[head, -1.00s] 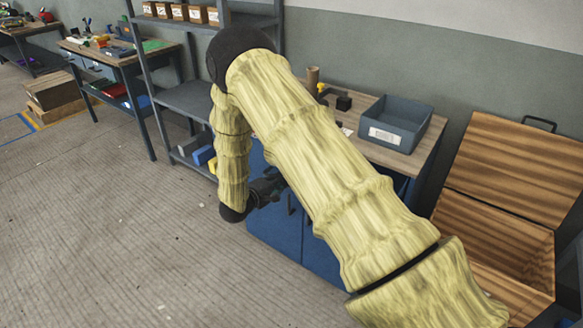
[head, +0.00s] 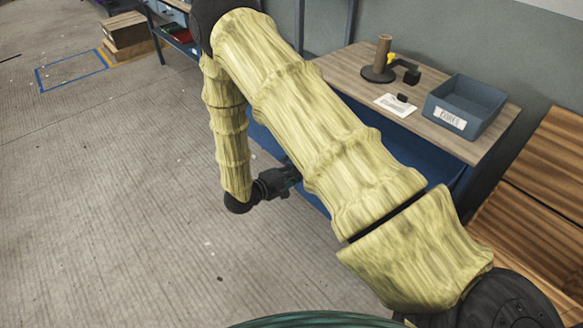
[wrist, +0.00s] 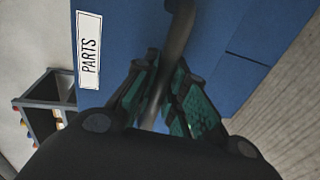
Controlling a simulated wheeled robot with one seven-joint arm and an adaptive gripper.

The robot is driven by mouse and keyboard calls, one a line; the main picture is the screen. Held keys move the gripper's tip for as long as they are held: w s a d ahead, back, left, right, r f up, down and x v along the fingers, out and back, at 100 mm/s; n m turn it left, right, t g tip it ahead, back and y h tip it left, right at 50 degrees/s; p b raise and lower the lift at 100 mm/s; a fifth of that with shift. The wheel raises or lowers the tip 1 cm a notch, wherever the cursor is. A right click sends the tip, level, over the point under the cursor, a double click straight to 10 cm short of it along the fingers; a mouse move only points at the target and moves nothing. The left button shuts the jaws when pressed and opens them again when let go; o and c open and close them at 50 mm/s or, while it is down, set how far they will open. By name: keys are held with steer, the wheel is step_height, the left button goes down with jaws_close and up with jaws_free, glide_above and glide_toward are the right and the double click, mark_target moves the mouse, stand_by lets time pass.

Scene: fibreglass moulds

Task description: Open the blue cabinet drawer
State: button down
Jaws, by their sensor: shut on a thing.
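The blue cabinet (head: 428,150) stands under a wooden worktop, largely hidden behind my arm in the head view. In the wrist view a blue front (wrist: 130,45) bears a white label reading PARTS (wrist: 89,50). A dark bar handle (wrist: 178,35) stands out from this front and runs down between the fingers of my gripper (wrist: 160,100). The gripper is shut on the handle. In the head view my gripper (head: 290,175) is at the cabinet's front, partly behind my arm. Whether the drawer is out at all cannot be told.
The worktop (head: 350,68) carries a grey-blue bin (head: 462,108), a dark stand with a brown post (head: 382,60) and a paper sheet (head: 392,106). A wooden crate (head: 545,185) stands at right. The floor (head: 110,200) at left is clear.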

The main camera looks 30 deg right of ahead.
stand_by(0.3)
steer(key=c, duration=1.5)
jaws_free()
steer(key=shift+a, duration=0.1)
steer(key=shift+o, duration=0.2)
steer(key=v, duration=1.2)
steer(key=shift+f, duration=0.1)
